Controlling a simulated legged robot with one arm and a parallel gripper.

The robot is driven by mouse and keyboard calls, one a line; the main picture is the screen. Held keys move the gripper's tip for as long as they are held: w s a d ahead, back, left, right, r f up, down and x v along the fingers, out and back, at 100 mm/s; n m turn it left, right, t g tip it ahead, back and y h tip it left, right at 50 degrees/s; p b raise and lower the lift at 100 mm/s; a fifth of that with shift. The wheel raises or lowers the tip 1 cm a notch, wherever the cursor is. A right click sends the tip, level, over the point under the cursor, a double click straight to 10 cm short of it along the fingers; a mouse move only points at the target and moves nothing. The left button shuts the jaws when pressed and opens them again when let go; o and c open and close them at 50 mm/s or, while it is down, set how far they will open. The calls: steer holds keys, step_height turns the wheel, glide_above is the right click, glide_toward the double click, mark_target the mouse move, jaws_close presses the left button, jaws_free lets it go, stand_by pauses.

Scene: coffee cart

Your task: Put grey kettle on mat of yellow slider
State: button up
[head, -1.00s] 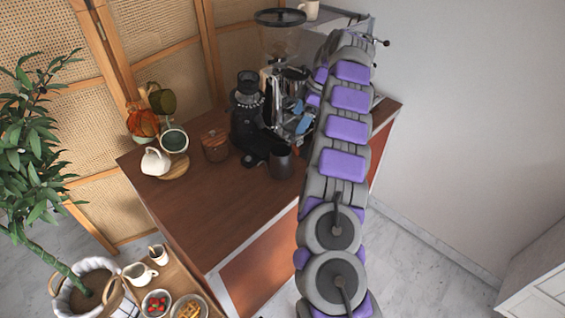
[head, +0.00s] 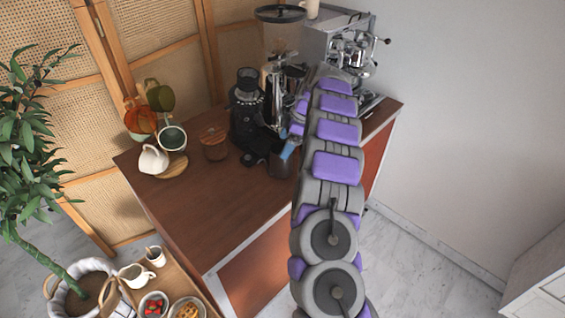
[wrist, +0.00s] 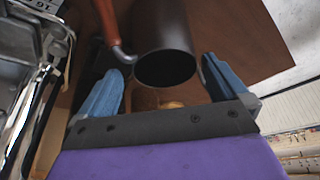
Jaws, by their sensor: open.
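The grey kettle is, as best I can tell, the dark grey metal vessel (head: 279,167) standing on the brown counter in front of the black grinder. In the wrist view, a dark cylinder (wrist: 163,25) with a round opening, likely this vessel, appears between and beyond my blue fingertips. My gripper (head: 289,148) is open beside the vessel, at its upper right; its fingers also show in the wrist view (wrist: 163,68). I cannot tell whether they touch it. I cannot pick out a yellow slider or its mat; my arm hides part of the counter.
A black grinder (head: 247,110) stands close left of my gripper, and a silver machine (head: 350,55) behind it. A wooden-lidded jar (head: 214,144), white pitcher (head: 152,159) and round board (head: 172,170) are on the left. The counter's front left (head: 205,215) is clear.

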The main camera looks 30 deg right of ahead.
mark_target(279, 168)
steer(key=b+x, duration=0.1)
steer(key=x, duration=0.4)
steer(key=shift+s+f, duration=0.1)
steer(key=shift+s, duration=0.05)
steer(key=shift+c, duration=0.3)
steer(key=c, duration=1.3)
steer(key=shift+r, duration=0.25)
